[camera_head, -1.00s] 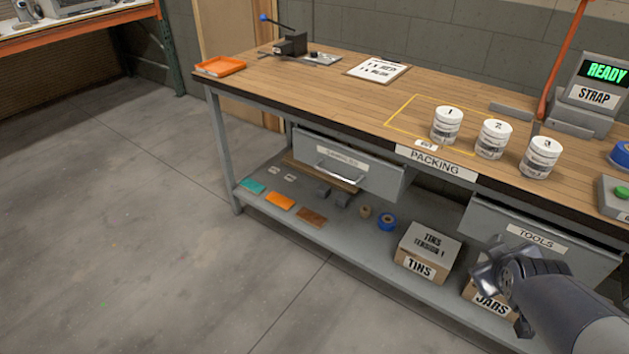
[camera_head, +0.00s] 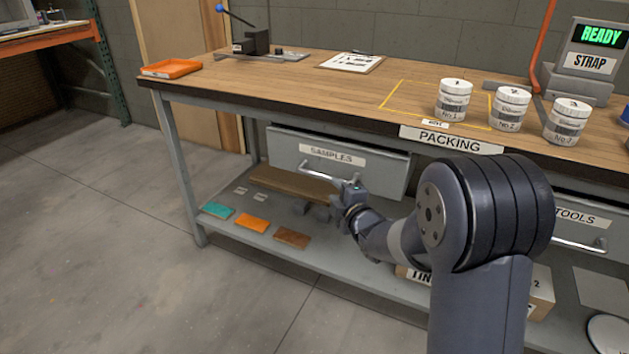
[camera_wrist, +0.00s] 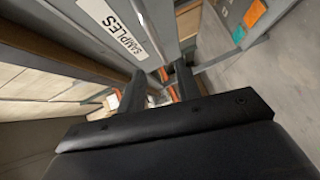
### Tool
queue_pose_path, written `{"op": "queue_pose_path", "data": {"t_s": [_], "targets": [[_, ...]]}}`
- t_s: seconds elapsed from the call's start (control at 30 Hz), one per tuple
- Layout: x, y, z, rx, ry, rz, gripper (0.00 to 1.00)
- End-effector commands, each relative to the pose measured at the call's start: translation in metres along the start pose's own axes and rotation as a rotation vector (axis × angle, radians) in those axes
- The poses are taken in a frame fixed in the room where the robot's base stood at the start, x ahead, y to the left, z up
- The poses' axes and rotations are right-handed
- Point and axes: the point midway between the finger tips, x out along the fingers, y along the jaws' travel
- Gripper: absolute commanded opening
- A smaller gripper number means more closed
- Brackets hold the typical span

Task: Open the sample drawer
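The sample drawer (camera_head: 385,170) is a grey drawer labelled SAMPLES under the left part of the bench. It looks shut, flush under the bench top. Its bar handle (camera_head: 320,174) runs below the label. My gripper (camera_head: 350,189) is at the right end of this handle in the head view; whether it touches the bar cannot be told. In the wrist view, my gripper (camera_wrist: 162,88) shows two dark fingers apart with a gap between them. The drawer front (camera_wrist: 150,15) with its label is just beyond them.
A TOOLS drawer (camera_head: 570,240) is at the right, behind my arm. White jars (camera_head: 453,101) stand on the bench top (camera_head: 300,85). The lower shelf holds an orange sample (camera_head: 252,223) and boxes partly hidden by my arm. The floor at the left is clear.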

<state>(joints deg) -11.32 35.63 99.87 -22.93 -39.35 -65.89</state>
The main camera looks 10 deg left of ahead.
Motion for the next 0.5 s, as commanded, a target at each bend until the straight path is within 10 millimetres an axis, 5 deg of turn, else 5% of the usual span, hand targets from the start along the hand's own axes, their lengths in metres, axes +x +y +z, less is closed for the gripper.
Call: {"op": "queue_pose_path", "data": {"t_s": [0.5], "targets": [[0.081, -0.001, 0.0, 0.002, -0.001, -0.002, 0.32]]}}
